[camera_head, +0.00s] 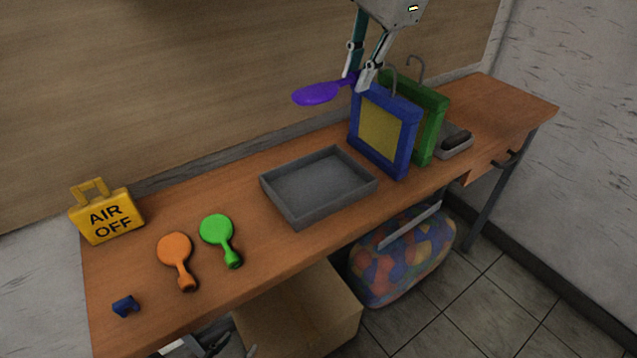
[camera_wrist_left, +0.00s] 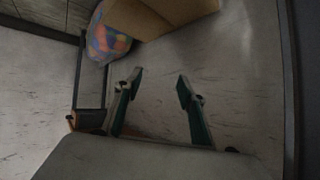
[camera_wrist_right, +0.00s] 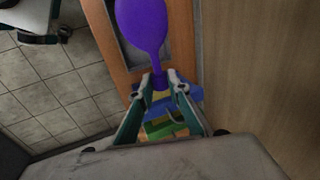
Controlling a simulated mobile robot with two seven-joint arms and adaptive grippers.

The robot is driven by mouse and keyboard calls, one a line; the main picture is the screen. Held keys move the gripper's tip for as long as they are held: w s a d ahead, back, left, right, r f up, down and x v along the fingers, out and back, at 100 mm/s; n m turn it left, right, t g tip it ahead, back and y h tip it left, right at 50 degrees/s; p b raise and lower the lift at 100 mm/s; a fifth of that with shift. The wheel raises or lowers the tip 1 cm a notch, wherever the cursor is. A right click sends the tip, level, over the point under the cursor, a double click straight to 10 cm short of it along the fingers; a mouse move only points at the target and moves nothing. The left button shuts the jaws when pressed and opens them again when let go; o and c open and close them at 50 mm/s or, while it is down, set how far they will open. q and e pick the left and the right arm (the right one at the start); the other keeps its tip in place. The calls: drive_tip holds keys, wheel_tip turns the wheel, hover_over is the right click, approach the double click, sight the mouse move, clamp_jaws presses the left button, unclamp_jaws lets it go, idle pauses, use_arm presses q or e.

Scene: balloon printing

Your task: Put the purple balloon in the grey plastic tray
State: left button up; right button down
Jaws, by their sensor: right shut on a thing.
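The purple balloon (camera_head: 318,93) is held in the air by its neck, with its flat round body pointing left in the head view. My right gripper (camera_head: 357,83) is shut on that neck, above the back of the table. The balloon (camera_wrist_right: 143,22) also shows between the fingertips of my right gripper (camera_wrist_right: 162,84) in the right wrist view. The grey plastic tray (camera_head: 318,187) lies empty on the table, below the balloon and nearer the front. My left gripper (camera_wrist_left: 157,82) is open and empty in the left wrist view, away from the tabletop.
Blue (camera_head: 382,132) and green (camera_head: 428,118) hooked frames stand right of the tray. An orange balloon (camera_head: 175,250), a green balloon (camera_head: 217,230), a small blue piece (camera_head: 125,306) and a yellow AIR OFF sign (camera_head: 106,215) are on the left. A cardboard box (camera_head: 300,315) is below.

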drive_tip(key=shift+w+a, duration=0.15)
drive_tip(key=shift+a, duration=0.2)
drive_tip(key=w+a+f+n+y+b, duration=0.1)
drive_tip(key=w+a+n+y+b, duration=0.1)
drive_tip(key=a+n+b, duration=0.25)
drive_tip(key=f+b, duration=0.1)
drive_tip(key=f, duration=1.7)
drive_tip(key=shift+a+f+b, duration=0.2)
drive_tip(key=shift+f+b, duration=0.15)
drive_tip(key=shift+f, duration=0.05)
use_arm(q)
drive_tip(key=f, duration=0.2)
drive_tip(key=a+f, duration=0.1)
drive_tip(key=f, duration=0.1)
drive_tip(key=shift+w+a+f, duration=0.1)
drive_tip(key=shift+f, duration=0.15)
use_arm(e)
drive_tip(key=shift+s, duration=0.1)
drive_tip(key=shift+f, duration=0.15)
drive_tip(key=shift+f, duration=0.3)
drive_tip(key=shift+f, duration=0.1)
